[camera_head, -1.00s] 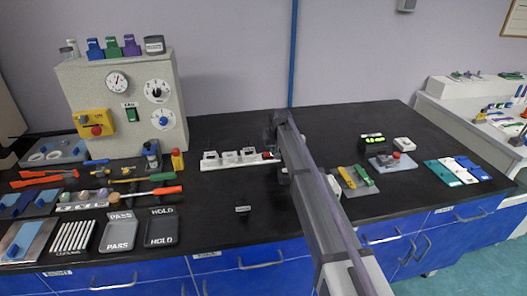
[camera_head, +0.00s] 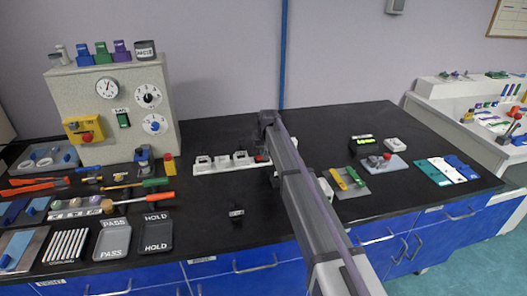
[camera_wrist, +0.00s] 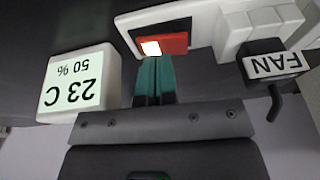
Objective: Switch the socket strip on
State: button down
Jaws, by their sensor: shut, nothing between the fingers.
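The white socket strip (camera_head: 222,163) lies on the black bench, left of my arm in the head view. Its red rocker switch (camera_head: 262,158) is at the right end, next to my arm. In the wrist view the strip (camera_wrist: 205,25) crosses the top, and the red switch (camera_wrist: 175,43) sits in a dark frame with a bright, lit-looking patch at its left end. My gripper (camera_wrist: 154,62) is shut and empty. Its teal fingertips are at the switch's near edge, beside the bright patch; I cannot tell whether they touch it. In the head view my arm hides the fingertips.
A black FAN plug (camera_wrist: 272,65) with a cable is right of my fingers. A white display (camera_wrist: 80,85) reading 23 C and 50 % stands close on their left. A grey instrument (camera_head: 112,110) stands at the back left. Bench right of the strip holds small trays.

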jog(key=w+d+p+v, duration=0.1)
jog(key=p+v, duration=1)
jog(key=v, duration=0.2)
jog(key=shift+w+d+p, duration=0.25)
jog(key=shift+d+p, duration=0.1)
jog(key=shift+r, duration=0.1)
jog(key=s+d+m+g, duration=0.1)
jog(key=s+d, duration=0.4)
jog(key=s, duration=0.9)
jog(key=s+d+m+g+h, duration=0.1)
jog(key=s+d, duration=0.5)
jog(key=s, duration=0.8)
jog(key=s+d+g, duration=0.1)
jog(key=s+d, duration=0.5)
jog(key=s, duration=0.8)
jog(key=shift+s+d+f+m, duration=0.15)
jog(key=shift+s+f+m, duration=0.05)
jog(key=shift+f+m, duration=0.2)
